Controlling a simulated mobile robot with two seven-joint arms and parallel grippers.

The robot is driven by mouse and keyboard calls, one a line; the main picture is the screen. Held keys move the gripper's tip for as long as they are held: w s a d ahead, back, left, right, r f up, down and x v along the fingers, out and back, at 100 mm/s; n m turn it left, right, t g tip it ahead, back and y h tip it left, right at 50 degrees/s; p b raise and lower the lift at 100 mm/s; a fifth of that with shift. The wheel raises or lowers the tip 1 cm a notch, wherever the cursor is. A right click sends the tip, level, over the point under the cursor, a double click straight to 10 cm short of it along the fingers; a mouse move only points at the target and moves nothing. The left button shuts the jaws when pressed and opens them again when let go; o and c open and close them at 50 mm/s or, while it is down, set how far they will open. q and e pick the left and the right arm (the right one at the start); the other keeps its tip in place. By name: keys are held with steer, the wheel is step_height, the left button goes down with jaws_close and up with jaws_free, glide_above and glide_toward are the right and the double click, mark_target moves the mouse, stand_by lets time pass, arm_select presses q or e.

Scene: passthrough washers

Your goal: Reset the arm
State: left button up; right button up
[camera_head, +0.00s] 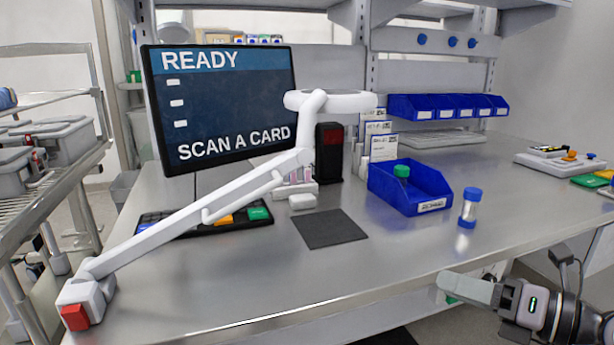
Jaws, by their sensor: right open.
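A white jointed arm (205,218) stretches across the steel table. My right gripper (446,290) is at the lower right, by the table's front edge, well apart from the white arm. It is open and nothing shows between its fingers, which are seen mostly from the side. My left gripper is not in view.
A screen (222,105) reads "READY" and "SCAN A CARD". A keyboard (205,222), dark mat (330,229), blue bin (408,188) and blue-capped vial (469,207) stand on the table (400,265). A wire rack (45,190) is at left. The front middle is clear.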

steer(key=s+f+m+h+p, duration=0.2)
steer(key=s+f+m, duration=0.4)
steer(key=m, duration=0.5)
steer(key=s+a+f+m+h+p, duration=0.1)
steer(key=s+f+m+h+p, duration=0.2)
steer(key=f+m, duration=0.8)
steer(key=s+a+f+m+h+p, duration=0.1)
steer(key=s+f+m+h+p, duration=0.1)
steer(key=s+f+m+h, duration=0.3)
steer(key=s+f+m, duration=0.4)
steer(key=m, duration=0.3)
steer(key=shift+s+f+m, duration=0.2)
steer(key=shift+f+m, duration=0.05)
steer(key=shift+m, duration=0.05)
